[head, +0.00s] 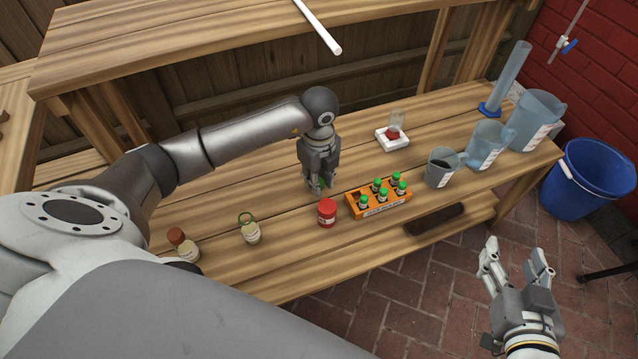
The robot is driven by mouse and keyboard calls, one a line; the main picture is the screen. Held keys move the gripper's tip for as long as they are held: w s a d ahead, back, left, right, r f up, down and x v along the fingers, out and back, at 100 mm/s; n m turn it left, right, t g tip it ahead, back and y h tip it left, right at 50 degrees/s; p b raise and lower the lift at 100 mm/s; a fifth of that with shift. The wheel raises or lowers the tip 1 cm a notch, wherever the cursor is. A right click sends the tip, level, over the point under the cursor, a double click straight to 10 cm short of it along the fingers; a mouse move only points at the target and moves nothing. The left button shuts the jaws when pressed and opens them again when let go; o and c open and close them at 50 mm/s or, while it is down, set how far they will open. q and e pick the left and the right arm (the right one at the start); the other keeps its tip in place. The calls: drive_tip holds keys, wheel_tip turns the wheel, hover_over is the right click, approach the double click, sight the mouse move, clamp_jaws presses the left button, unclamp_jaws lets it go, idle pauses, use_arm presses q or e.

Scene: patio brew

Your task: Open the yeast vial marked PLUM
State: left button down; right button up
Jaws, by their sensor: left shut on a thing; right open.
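An orange rack (382,211) on the wooden bench holds several small vials with green caps, such as one at its front left (364,202). Its back left corner looks empty. My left gripper (318,189) is shut just left of the rack, low over the bench. A bit of green (323,183) shows between its fingers, likely a green-capped vial; the rest is hidden. No label can be read, so I cannot tell which vial is marked PLUM. My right gripper (515,256) is open and empty, in front of the bench over the brick floor.
A red-lidded jar (327,212) stands close to my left gripper. A bottle with a green ring (250,230) and a brown-capped jar (186,247) stand further left. A white scale (392,139) is behind; a dark-filled beaker (441,168) and jugs (488,147) stand right. A blue bucket (585,180) is on the floor.

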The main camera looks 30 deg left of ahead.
use_arm(q)
drive_tip(key=shift+f, duration=0.85)
use_arm(e)
drive_tip(key=shift+w+a+r+t+y, duration=0.1)
drive_tip(key=shift+w+r+t, duration=0.1)
drive_tip(key=shift+r+t, duration=0.25)
drive_tip(key=shift+w+a+r+t+y, duration=0.1)
drive_tip(key=shift+w+a+r+t, duration=0.1)
drive_tip(key=shift+r, duration=0.4)
drive_tip(key=shift+w+a+r+t+y, duration=0.1)
drive_tip(key=shift+w+r+t, duration=0.1)
drive_tip(key=shift+r+t, duration=0.25)
use_arm(q)
drive_tip(key=shift+f, duration=0.1)
use_arm(e)
drive_tip(key=shift+r, duration=0.1)
use_arm(q)
drive_tip(key=c, duration=1.2)
unclamp_jaws()
drive_tip(key=shift+c, duration=0.2)
use_arm(e)
drive_tip(key=shift+r, duration=0.2)
